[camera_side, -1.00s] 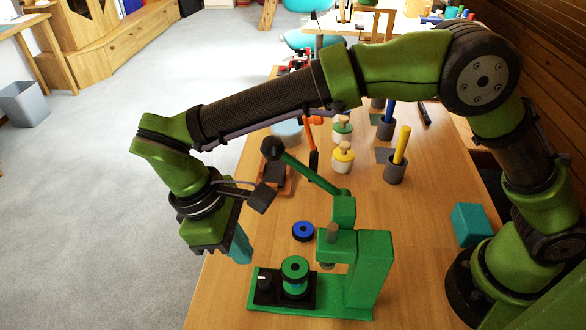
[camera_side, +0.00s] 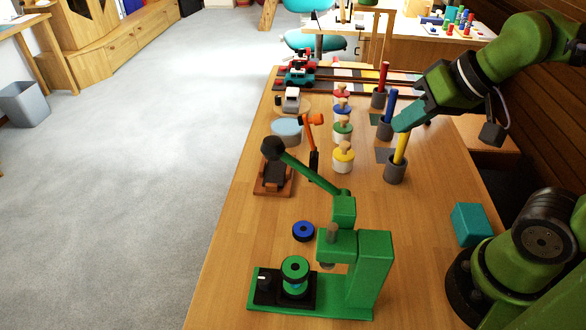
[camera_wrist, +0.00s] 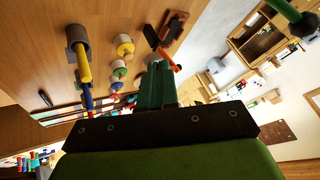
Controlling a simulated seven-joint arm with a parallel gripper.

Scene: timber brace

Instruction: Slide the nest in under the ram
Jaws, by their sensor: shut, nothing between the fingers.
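The green press (camera_side: 370,265) stands at the front of the table, its lever arm raised up and left to a black knob (camera_side: 273,148). The ram (camera_side: 328,262) hangs from the press head. The black nest (camera_side: 310,293) sits on the green base to the left of the ram, not under it. It holds a green ring (camera_side: 295,268) with some blue showing below, and a black block with a white mark (camera_side: 264,283) is at its left end. My gripper (camera_side: 408,120), with teal fingers, is shut and empty, up near the yellow rod. The fingers also show in the wrist view (camera_wrist: 158,85).
A blue ring (camera_side: 303,231) lies behind the nest. The yellow rod (camera_side: 401,148) stands in a grey cup (camera_side: 396,172), with blue and red rods behind. A yellow-topped jar (camera_side: 343,157), an orange clamp (camera_side: 313,150) and a teal block (camera_side: 470,224) are around.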

